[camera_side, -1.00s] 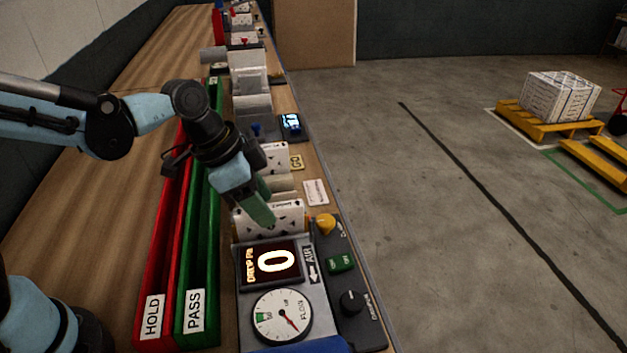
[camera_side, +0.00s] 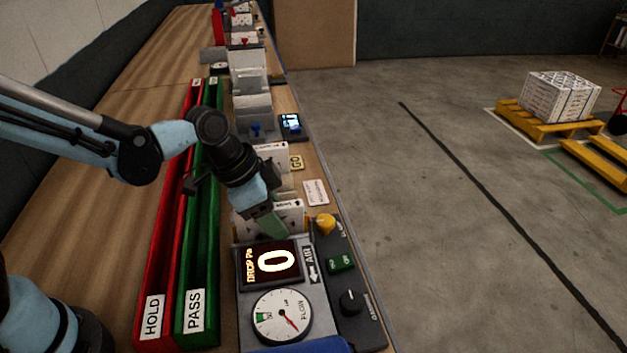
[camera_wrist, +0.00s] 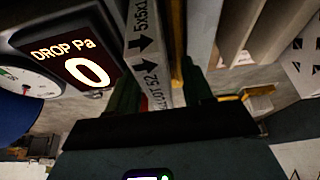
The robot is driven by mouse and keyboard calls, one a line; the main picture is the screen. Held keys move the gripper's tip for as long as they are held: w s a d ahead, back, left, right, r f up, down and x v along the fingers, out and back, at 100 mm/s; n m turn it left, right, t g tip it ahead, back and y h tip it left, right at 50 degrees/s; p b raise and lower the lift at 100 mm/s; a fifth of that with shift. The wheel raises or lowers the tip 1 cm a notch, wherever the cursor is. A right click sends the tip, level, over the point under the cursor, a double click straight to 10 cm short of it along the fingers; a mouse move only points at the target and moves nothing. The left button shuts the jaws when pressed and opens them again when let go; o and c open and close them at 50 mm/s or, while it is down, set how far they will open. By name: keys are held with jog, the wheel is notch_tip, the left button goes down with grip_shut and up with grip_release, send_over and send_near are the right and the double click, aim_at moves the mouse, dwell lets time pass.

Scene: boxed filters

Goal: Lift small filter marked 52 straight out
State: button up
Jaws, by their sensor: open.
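The small filter marked 52 (camera_wrist: 146,45) shows in the wrist view as a narrow pale edge printed with arrows, "5x5x1" and "LOT 52". My gripper (camera_side: 270,225) is open and points down just behind the drop display. In the wrist view its green fingers lie to either side of the filter's edge near the "LOT 52" end. I cannot tell whether either finger touches it. In the side view my gripper hides most of the filter, and a patterned white box (camera_side: 290,209) shows behind the fingers.
The tester's display (camera_side: 270,263) reads 0, above a flow gauge (camera_side: 282,316). A yellow knob (camera_side: 326,223) stands close on the right. The red HOLD channel (camera_side: 153,290) and green PASS channel (camera_side: 197,285) run along the left. More boxed filters (camera_side: 270,152) stand farther back.

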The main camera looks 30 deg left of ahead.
grip_shut()
jog(key=shift+r, duration=0.15)
